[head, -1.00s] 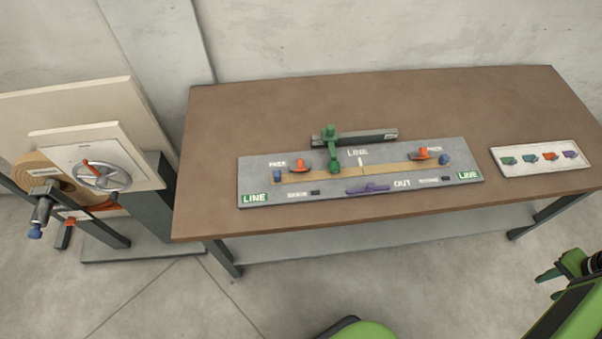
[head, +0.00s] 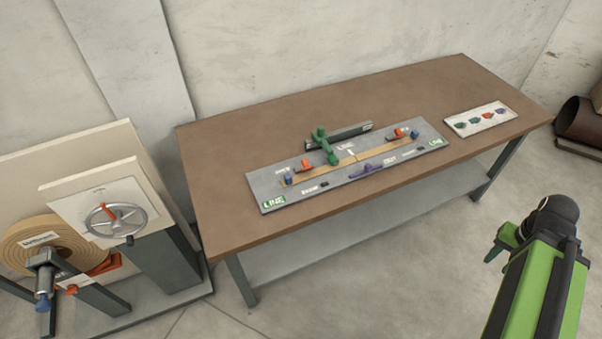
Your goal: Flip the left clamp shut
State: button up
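A grey board (head: 250,185) lies on the brown table. The left clamp (head: 306,166), with an orange-red top, stands near the board's left end, by a tan strip (head: 330,170) and a blue knob (head: 288,179). The clamp is too small to tell whether it is open or shut. A similar right clamp (head: 400,133) stands near the other end. My gripper (head: 494,252) is at the lower right, in front of the table and well apart from the board. Its fingers are small and partly hidden by my arm, so their opening cannot be told.
A green lever piece (head: 325,146) stands on the board beside the left clamp, by a dark bar. A purple handle (head: 366,170) lies at the board's front. A white tray (head: 452,122) is at the right. A winder with a handwheel (head: 115,221) stands left. Floor before the table is clear.

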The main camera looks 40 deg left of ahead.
aim_at(305, 163)
jog(key=u, duration=1.6)
jog(key=i, duration=1)
jog(key=z, duration=1.15)
jog(key=k, duration=1.2)
jog(key=u, duration=1.4)
